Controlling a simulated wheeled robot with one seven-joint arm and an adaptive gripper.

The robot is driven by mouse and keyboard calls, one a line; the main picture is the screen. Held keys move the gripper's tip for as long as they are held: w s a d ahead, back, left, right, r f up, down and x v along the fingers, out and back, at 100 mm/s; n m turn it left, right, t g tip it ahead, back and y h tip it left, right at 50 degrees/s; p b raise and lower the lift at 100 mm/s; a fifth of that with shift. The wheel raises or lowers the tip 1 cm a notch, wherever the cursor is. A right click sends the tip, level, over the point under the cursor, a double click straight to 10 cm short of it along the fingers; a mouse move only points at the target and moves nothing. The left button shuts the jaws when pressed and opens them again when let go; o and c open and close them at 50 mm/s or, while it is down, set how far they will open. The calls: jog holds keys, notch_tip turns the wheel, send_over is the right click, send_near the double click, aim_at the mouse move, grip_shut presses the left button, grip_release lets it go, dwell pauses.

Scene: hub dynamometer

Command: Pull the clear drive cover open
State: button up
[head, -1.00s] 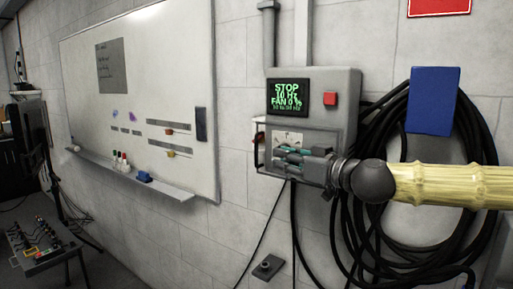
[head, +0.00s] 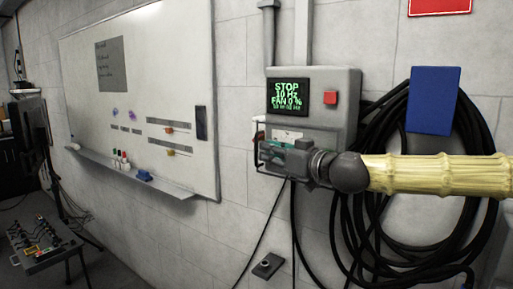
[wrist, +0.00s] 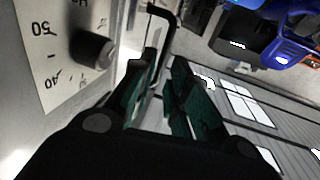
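The drive box (head: 345,85) hangs on the wall, its screen reading STOP, 10 Hz, FAN 0 %. In its lower part is a pale dial plate (head: 287,135), mostly hidden by my gripper. The wrist view shows the dial plate (wrist: 50,55) with a dark knob (wrist: 92,49). The clear cover itself is hard to make out. A thin black bar handle (wrist: 165,32) stands out at the cover's left side. My gripper (head: 268,150) reaches leftward across the box front. In the wrist view its teal-padded fingers (wrist: 164,62) are apart, with the handle between them; contact cannot be told.
A red button (head: 330,98) is right of the screen. Coiled black cables (head: 400,225) and a blue panel (head: 432,100) hang to the right. A whiteboard (head: 85,75) with a tray is on the left wall. A small wall fitting (head: 268,266) is below the box.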

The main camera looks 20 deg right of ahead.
aim_at(256, 162)
jog(key=shift+p+x, duration=0.55)
jog(key=shift+x, duration=2.25)
grip_shut()
